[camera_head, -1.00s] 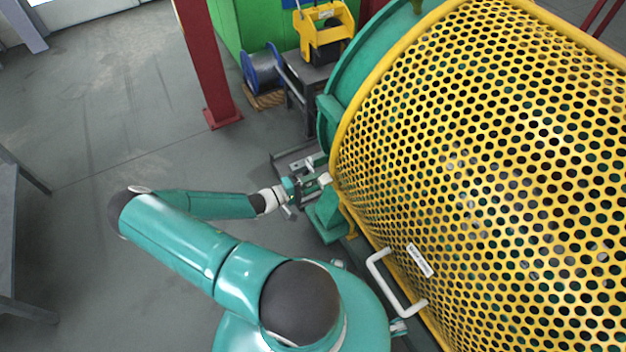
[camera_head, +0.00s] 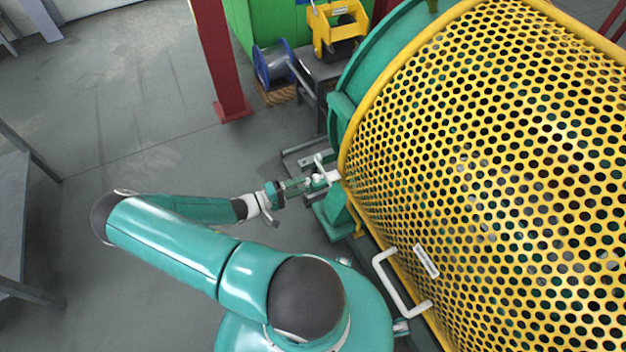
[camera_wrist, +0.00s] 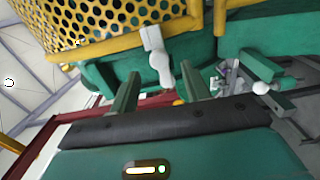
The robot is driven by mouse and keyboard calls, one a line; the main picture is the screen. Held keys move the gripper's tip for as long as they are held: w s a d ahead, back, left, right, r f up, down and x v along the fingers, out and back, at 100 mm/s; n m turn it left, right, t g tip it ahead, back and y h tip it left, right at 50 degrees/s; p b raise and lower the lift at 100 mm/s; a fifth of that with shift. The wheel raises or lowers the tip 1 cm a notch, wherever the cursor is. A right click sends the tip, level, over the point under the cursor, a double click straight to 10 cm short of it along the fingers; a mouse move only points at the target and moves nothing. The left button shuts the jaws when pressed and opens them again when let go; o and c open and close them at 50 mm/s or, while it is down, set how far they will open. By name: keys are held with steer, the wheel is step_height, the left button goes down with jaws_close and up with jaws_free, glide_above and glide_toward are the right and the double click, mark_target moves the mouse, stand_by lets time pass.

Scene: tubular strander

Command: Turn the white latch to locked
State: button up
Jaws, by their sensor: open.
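The white latch (camera_wrist: 157,55) shows in the wrist view at the lower edge of the yellow guard, its handle pointing down toward the gap between my fingers. In the head view the latch (camera_head: 331,176) is small at the guard's left edge. My gripper (camera_wrist: 162,88) is open, with one green finger on each side of the latch's handle end in the picture. In the head view my gripper (camera_head: 308,183) is just left of the latch. I cannot tell whether a finger touches it.
The perforated yellow guard (camera_head: 490,150) fills the right side, with a white handle (camera_head: 400,285) at its lower edge. A red post (camera_head: 218,60) and a blue spool (camera_head: 272,66) stand behind. Grey floor (camera_head: 110,110) is free at the left.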

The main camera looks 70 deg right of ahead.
steer(key=shift+v, duration=2.75)
steer(key=w+a+r+n+t+y, duration=0.1)
steer(key=w+a+r+t+y, duration=0.4)
steer(key=a+r, duration=0.6)
steer(key=w+a+r+n+t+y, duration=0.1)
steer(key=w+a+r+t+y, duration=0.3)
steer(key=w+a+r, duration=0.6)
steer(key=s+a+r+n+t+y, duration=0.1)
steer(key=s+a+r+n+t, duration=0.1)
steer(key=r, duration=0.6)
steer(key=s+a+r+n+t+y, duration=0.2)
steer(key=s+a+r, duration=0.3)
steer(key=r, duration=0.3)
steer(key=s+a+r+n+t+y, duration=0.1)
steer(key=s+a+r+t, duration=0.3)
steer(key=r, duration=0.4)
steer(key=shift+s+a+r+n+y, duration=0.2)
steer(key=shift+s+a+n+y, duration=0.1)
steer(key=shift+a+n, duration=0.45)
steer(key=shift+c, duration=0.2)
